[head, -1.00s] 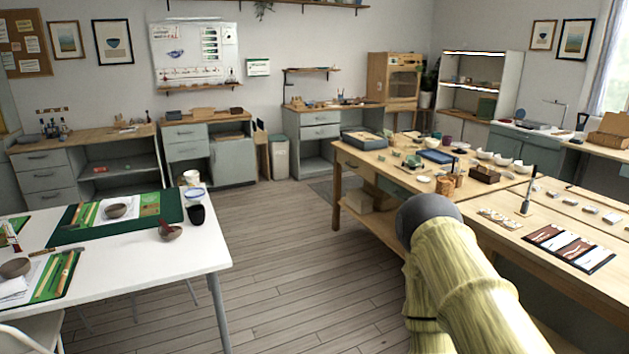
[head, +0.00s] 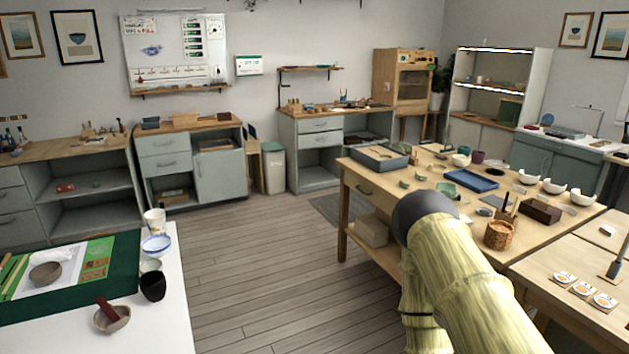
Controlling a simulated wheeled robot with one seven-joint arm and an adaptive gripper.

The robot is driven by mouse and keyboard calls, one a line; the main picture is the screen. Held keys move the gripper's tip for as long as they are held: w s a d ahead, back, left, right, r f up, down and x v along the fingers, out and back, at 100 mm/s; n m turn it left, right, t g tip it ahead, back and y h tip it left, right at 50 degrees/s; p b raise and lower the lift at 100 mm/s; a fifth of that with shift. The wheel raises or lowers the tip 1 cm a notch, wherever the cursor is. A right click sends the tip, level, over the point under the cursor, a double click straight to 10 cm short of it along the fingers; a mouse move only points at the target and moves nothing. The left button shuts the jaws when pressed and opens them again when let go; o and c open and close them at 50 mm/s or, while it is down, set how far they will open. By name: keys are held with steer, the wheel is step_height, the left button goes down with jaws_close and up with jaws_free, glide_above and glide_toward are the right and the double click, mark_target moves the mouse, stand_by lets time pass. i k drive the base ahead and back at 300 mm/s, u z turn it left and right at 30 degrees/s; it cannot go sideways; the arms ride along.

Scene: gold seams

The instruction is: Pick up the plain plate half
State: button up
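I cannot pick out the plain plate half for certain. Small green ceramic pieces (head: 446,188) lie on the wooden worktable (head: 350,172) at the right, too small to tell their shape. Pale flat pieces near the white bowls on that table are also too small to name. My arm, in a yellowish sleeve with a dark grey rounded joint, crosses the lower right and hides part of the table's near side. My gripper is out of view.
The worktable also holds a grey box tray (head: 379,158), a blue tray (head: 472,181), white bowls (head: 553,187) and a wicker pot (head: 498,235). A white table (head: 180,310) stands at the lower left. The wooden floor (head: 260,260) between the tables is clear.

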mark_target(406, 147)
steer(key=i, duration=4.15)
steer(key=z, duration=3.5)
steer(key=k, duration=0.75)
steer(key=u, duration=1.85)
steer(key=i, duration=0.15)
steer(key=u, duration=0.1)
